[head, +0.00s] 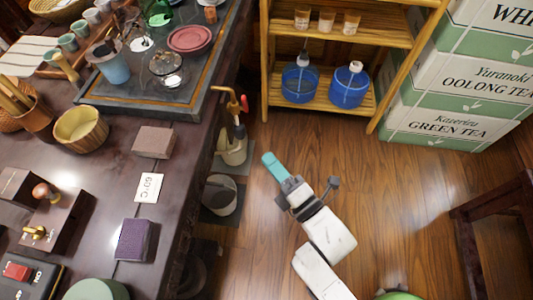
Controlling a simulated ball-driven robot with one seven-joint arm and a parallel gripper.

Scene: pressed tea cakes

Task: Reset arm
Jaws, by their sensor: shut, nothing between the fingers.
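My gripper (269,160) has teal fingers at the end of my white arm. It is shut and empty. It points up and left in the picture, over the wooden floor (330,150), to the right of the dark table (165,215). The arm is bent and reaches in from the bottom of the picture. I see no thing touching the fingers.
On the table lie a brown block (153,142), a "60°C" card (149,187), a purple block (134,240) and a tea tray (190,108). Buckets (233,150) stand beside the table. A shelf (340,108) and tea boxes (440,115) stand behind.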

